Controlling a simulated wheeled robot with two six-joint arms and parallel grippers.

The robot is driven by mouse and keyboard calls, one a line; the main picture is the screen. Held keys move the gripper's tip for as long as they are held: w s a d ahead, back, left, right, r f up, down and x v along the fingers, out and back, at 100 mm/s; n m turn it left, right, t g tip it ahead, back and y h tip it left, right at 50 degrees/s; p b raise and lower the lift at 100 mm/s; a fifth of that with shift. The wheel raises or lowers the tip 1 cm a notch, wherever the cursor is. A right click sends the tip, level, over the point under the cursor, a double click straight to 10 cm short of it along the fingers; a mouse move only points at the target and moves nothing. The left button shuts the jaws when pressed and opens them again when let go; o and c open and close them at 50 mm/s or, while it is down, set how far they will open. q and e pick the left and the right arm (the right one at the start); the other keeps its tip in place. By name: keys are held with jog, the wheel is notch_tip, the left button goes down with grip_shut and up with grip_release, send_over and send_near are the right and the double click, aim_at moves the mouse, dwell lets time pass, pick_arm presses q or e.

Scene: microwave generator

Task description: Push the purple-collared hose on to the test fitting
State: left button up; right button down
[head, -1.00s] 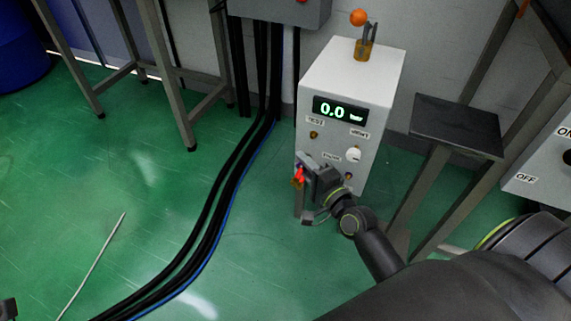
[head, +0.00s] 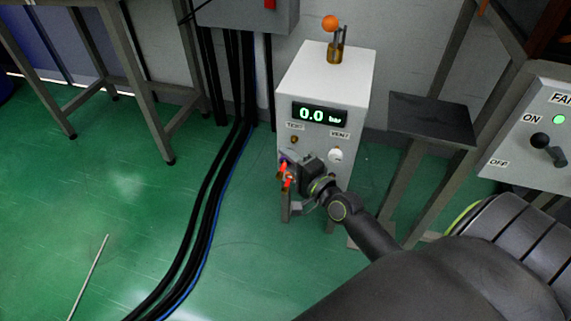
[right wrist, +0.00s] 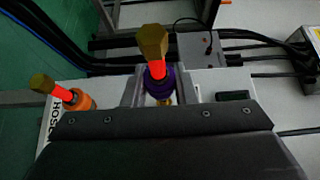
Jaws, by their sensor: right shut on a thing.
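My right gripper (head: 296,164) is shut on the purple-collared hose, in front of the white tester's face. In the right wrist view the purple collar (right wrist: 159,84) sits between the fingers, with a red hose section and a brass hex end above it. A small brass part shows just below the collar; I cannot tell whether they touch. The brass test fitting (head: 294,139) is under the TEST label, just above the gripper in the head view. The display reads 0.0 bar. My left gripper is out of view.
An orange-collared hose (right wrist: 78,99) with a brass end is left of the held one in the right wrist view. The vent knob (head: 336,155) is right of the gripper. A dark shelf (head: 432,118) and a switch panel (head: 535,140) stand right; black cables (head: 205,210) run left.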

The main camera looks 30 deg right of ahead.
jog(key=shift+w+d, duration=0.9)
jog(key=shift+d, duration=0.15)
jog(key=shift+w+d+b, duration=0.15)
jog(key=shift+b, duration=0.15)
dwell(1.2)
jog(key=shift+w+d, duration=0.35)
jog(key=shift+d, duration=0.1)
jog(key=c, duration=1.1)
grip_release()
